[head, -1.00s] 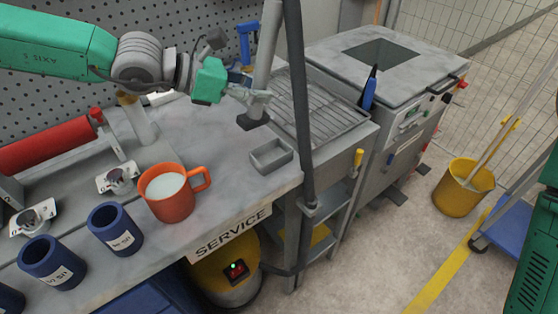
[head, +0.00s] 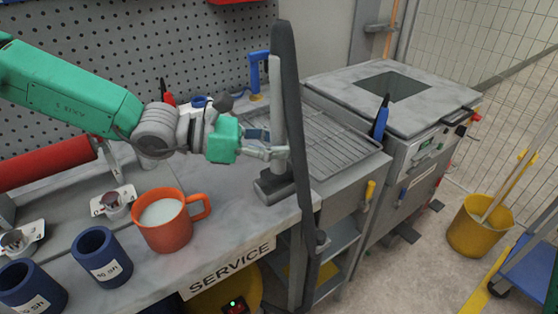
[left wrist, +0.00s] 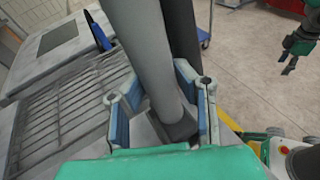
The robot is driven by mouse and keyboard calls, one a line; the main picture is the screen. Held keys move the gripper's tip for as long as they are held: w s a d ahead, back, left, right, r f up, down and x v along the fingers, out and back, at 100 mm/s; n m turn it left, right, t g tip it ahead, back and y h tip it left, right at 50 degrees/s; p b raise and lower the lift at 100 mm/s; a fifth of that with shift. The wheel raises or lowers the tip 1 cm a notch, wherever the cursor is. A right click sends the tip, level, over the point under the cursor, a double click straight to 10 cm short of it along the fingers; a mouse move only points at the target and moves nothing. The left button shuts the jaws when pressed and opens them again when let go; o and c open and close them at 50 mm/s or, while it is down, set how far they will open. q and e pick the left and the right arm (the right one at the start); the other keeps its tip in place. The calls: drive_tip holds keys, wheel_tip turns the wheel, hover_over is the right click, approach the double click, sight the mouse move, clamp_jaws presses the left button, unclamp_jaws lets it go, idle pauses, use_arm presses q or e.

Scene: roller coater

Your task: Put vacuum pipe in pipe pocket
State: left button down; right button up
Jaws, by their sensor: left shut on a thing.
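The grey vacuum pipe (head: 279,112) stands nearly upright at the right end of the service bench. My left gripper (head: 277,152) is shut on it, low on the pipe; the left wrist view shows the fingers (left wrist: 160,105) on both sides of the pipe (left wrist: 145,50). The pipe's dark foot (head: 279,183) is at the small grey pipe pocket (head: 266,194), apparently over or inside its opening; how deep I cannot tell. A dark hose hides part of both. My right gripper (left wrist: 289,66) hangs at the upper right of the left wrist view, its opening unclear.
The dark hose (head: 294,100) rises in front of the pipe. An orange mug (head: 165,232) and blue cups (head: 101,262) stand left of the pocket. A wire rack (head: 335,140) lies behind right. A yellow bucket (head: 476,228) stands on the floor.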

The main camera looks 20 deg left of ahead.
use_arm(q)
drive_tip(key=f, duration=0.3)
drive_tip(key=shift+a+f, duration=0.15)
drive_tip(key=shift+a, duration=0.25)
drive_tip(key=c, duration=1.3)
unclamp_jaws()
drive_tip(key=shift+d, duration=0.45)
use_arm(e)
drive_tip(key=shift+f, duration=0.25)
use_arm(q)
drive_tip(key=p+v, duration=0.1)
drive_tip(key=v, duration=0.7)
use_arm(e)
drive_tip(key=shift+a+r, duration=0.15)
drive_tip(key=shift+r, duration=0.8)
